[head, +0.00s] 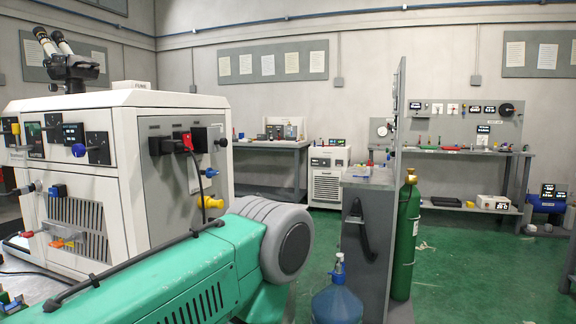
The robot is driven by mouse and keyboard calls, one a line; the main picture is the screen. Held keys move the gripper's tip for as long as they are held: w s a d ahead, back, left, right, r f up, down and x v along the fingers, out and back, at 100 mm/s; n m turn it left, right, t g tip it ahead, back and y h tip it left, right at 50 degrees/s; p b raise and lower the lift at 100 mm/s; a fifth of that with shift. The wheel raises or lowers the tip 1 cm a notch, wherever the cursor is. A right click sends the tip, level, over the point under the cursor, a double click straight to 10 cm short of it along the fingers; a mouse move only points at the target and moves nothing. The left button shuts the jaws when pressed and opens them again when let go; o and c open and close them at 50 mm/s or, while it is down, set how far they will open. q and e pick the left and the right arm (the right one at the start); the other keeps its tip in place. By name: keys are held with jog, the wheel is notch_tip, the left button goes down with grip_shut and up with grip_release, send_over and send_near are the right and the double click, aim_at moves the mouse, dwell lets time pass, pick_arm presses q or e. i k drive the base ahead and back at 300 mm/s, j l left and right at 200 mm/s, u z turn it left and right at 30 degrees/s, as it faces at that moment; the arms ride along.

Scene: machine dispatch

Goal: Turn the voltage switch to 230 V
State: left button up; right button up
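A white machine cabinet (122,99) stands at the left, with controls on its front and on its grey side panel (160,205). The front has dark square plates with knobs, one of them a blue knob (79,150), and small displays. The side panel has black sockets, a red plug (187,141) with a black cable, a blue knob (211,172) and a yellow fitting (211,202). I cannot tell which control is the voltage switch, and no 230 V marking is readable. Neither of my grippers is in view.
A grey partition (372,215), a green gas cylinder (405,240) and a blue water bottle (337,300) stand right of centre. Workbenches line the back wall. A microscope (68,60) is on the cabinet's top. Green floor (455,265) is open at the right.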

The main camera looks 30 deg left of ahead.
aim_at(210, 173)
jog(key=i+u, duration=0.15)
jog(key=i, duration=0.3)
jog(key=i+l+u, duration=0.1)
jog(key=i, duration=0.35)
jog(key=i+l+u, duration=0.15)
jog(key=i, duration=0.3)
jog(key=i+l+u, duration=0.15)
jog(key=i, duration=0.25)
